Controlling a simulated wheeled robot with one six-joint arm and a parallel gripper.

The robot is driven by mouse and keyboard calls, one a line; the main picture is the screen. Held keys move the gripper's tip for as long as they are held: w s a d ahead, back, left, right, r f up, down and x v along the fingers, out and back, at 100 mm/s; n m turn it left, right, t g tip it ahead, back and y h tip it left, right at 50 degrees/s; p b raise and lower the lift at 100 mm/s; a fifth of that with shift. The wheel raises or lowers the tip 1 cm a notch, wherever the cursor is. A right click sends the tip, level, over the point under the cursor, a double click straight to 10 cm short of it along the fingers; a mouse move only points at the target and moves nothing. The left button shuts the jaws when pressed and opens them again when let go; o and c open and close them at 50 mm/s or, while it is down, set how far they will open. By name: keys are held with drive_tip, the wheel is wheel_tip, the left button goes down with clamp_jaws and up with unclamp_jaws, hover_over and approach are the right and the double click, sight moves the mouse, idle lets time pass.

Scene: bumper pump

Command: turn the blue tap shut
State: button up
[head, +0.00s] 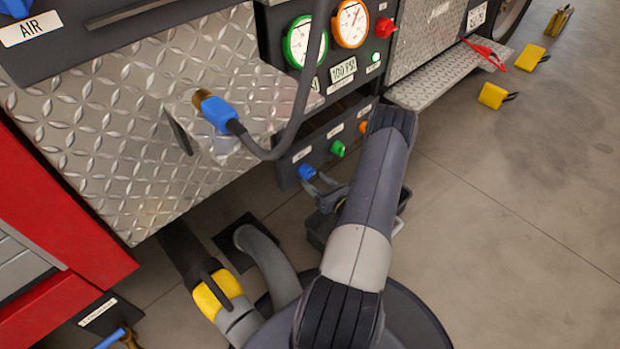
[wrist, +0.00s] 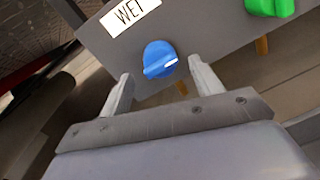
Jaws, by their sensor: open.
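The blue tap (head: 306,172) is a round knob on the lower dark panel of the vehicle. In the wrist view the blue tap (wrist: 160,60) shows a raised grip with a white mark pointing right and slightly up, under a label reading "WET". My gripper (head: 318,183) is open at the panel. In the wrist view my gripper (wrist: 158,78) has one finger on each side below the tap, with a visible gap around it. I cannot tell whether the fingertips reach level with the knob. Nothing is between the fingers except the tap beyond them.
A green tap (head: 338,149) and an orange tap (head: 364,127) sit to the right on the same panel. A dark bin (head: 322,228) stands below. Yellow chocks (head: 493,95) lie on open floor at right.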

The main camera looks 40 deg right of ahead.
sight(310, 174)
drive_tip(key=shift+w+b, duration=0.35)
drive_tip(key=shift+w, duration=1.3)
drive_tip(key=shift+a, duration=0.1)
drive_tip(key=c, duration=0.9)
